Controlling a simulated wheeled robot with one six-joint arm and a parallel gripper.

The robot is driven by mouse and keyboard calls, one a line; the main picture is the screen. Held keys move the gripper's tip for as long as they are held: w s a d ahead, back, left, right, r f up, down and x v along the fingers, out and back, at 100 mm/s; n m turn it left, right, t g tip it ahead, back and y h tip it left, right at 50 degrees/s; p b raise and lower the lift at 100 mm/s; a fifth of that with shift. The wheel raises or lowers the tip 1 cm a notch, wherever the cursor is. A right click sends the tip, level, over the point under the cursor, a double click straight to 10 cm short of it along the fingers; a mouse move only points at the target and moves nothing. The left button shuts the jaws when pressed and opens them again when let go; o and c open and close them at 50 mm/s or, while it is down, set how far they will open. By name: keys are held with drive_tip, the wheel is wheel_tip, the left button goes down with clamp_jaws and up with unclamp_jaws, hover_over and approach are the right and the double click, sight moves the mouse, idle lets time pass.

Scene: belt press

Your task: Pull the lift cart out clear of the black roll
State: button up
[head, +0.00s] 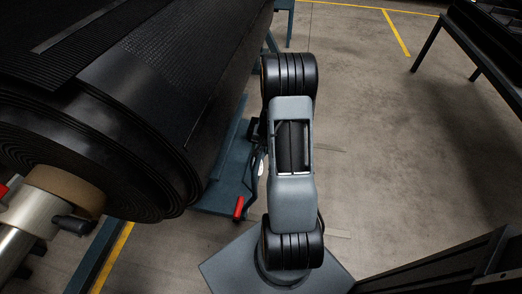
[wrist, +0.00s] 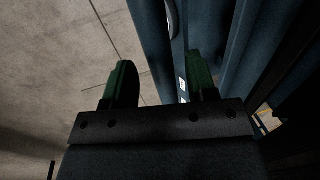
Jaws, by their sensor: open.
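The black roll (head: 110,130) is a large wound belt that fills the left of the head view, with a brown core and a silver shaft at its near end. Blue-grey metalwork, which looks like the lift cart (head: 227,180), shows low beside and partly under the roll; the roll hides much of it. A red grip (head: 239,207) stands at its near edge. In the wrist view my gripper (wrist: 160,65) is open, its two green fingers apart. Blue metalwork (wrist: 155,45) with a small white label passes behind and beside the right finger; contact cannot be told. My arm hides the gripper in the head view.
A dark table or rack (head: 465,45) stands at the upper right, and a dark slanted structure (head: 450,270) is at the lower right. Open concrete floor (head: 390,150) lies between them and my arm. Yellow lines (head: 396,33) mark the floor.

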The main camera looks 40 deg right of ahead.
drive_tip(key=shift+w+a+f, duration=0.1)
drive_tip(key=shift+f, duration=0.5)
clamp_jaws()
